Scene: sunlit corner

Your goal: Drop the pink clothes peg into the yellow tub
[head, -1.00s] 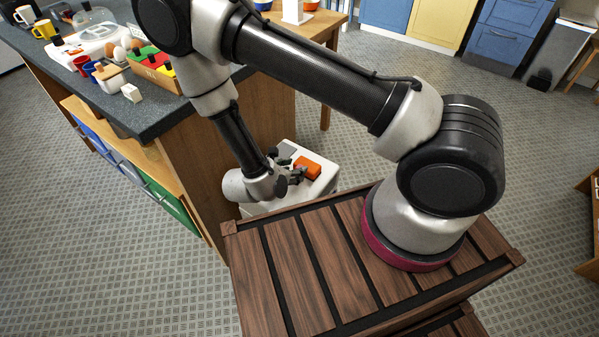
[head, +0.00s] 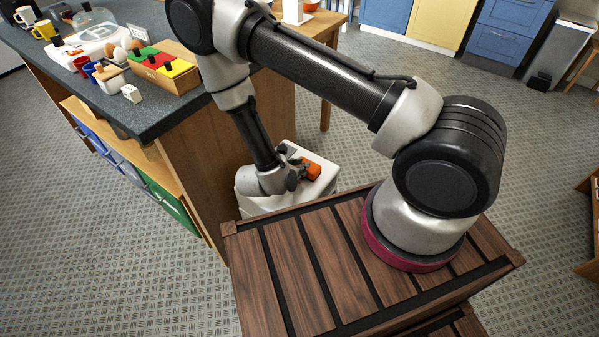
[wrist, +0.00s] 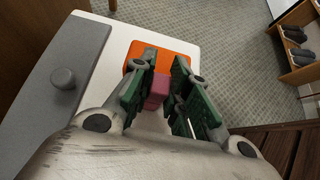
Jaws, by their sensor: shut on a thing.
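The pink clothes peg (wrist: 158,88) shows in the wrist view between the green-padded fingers of my gripper (wrist: 161,72), which is shut on it. The peg is over or against the white top, close to the near edge of an orange item; I cannot tell whether it touches either. In the head view my gripper (head: 294,176) is low beside the wooden counter, and the peg cannot be made out there. I cannot identify a yellow tub in either view.
The orange item (wrist: 170,52) sits on a white-topped unit (wrist: 101,66) beside a grey knobbed lid (wrist: 65,78). The counter (head: 165,98) stands left, holding mugs, eggs and a wooden box with coloured compartments (head: 165,76). Patterned floor is open at the back right.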

